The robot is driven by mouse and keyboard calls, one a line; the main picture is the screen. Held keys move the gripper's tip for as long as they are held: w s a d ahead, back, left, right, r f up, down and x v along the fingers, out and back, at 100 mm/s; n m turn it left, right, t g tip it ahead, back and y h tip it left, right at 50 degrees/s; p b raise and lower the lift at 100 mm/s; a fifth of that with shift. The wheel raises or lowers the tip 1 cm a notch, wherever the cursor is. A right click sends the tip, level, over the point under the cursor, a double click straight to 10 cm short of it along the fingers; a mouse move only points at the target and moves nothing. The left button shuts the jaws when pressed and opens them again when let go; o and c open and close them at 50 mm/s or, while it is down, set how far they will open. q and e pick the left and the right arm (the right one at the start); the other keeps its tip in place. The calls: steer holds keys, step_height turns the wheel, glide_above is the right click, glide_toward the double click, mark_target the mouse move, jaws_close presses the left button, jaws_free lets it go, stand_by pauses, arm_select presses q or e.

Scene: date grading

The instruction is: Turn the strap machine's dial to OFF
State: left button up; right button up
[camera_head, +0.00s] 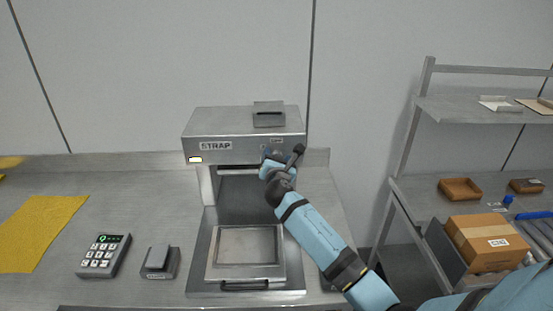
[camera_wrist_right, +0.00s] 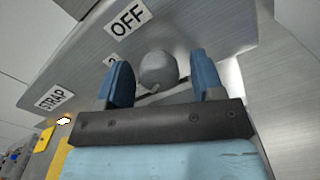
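The strap machine (camera_head: 245,122) is a grey metal unit on the bench, with a STRAP label and a lit white indicator on its front. In the right wrist view its dial (camera_wrist_right: 158,70) is a round grey knob, with the OFF label (camera_wrist_right: 128,19) above it and to the left. A small mark shows at the knob's lower edge; I cannot tell its exact setting. My right gripper (camera_wrist_right: 163,78) is open, its two blue fingers on either side of the dial with gaps showing. In the head view the gripper (camera_head: 277,160) hides the dial. My left gripper is out of view.
A keypad (camera_head: 104,256), a small grey device (camera_head: 160,262) and a yellow mat (camera_head: 42,232) lie on the bench at left. A framed plate (camera_head: 212,262) sits below the machine head. Shelving with a cardboard box (camera_head: 475,247) stands at right.

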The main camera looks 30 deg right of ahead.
steer(key=c, duration=0.8)
steer(key=shift+c, duration=0.2)
